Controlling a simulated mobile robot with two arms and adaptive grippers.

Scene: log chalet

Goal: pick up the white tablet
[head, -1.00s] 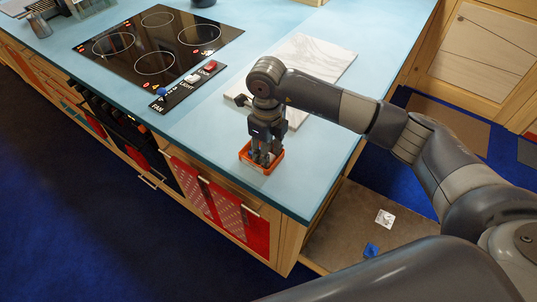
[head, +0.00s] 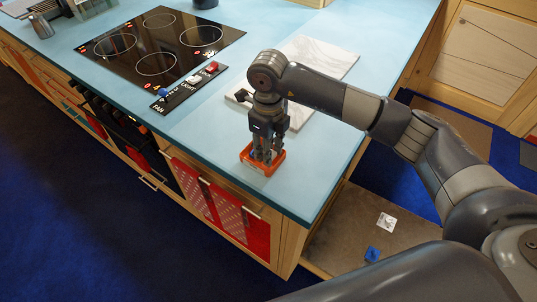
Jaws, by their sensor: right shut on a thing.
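My right gripper (head: 264,160) points straight down into a small orange tray (head: 262,169) on the blue counter. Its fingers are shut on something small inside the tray. The fingers and the tray walls hide that thing, so I cannot make out its shape or colour. I cannot pick out the white tablet clearly in the tray. A small white square piece (head: 386,221) with a grey mark lies on the lower brown surface, well away from the gripper. My left gripper is not in view.
A white marbled board (head: 320,58) lies behind the gripper on the counter (head: 320,150). A black cooktop (head: 158,45) and a switch panel (head: 188,88) lie to the left. A small blue piece (head: 372,255) lies on the lower surface. The counter right of the tray is clear.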

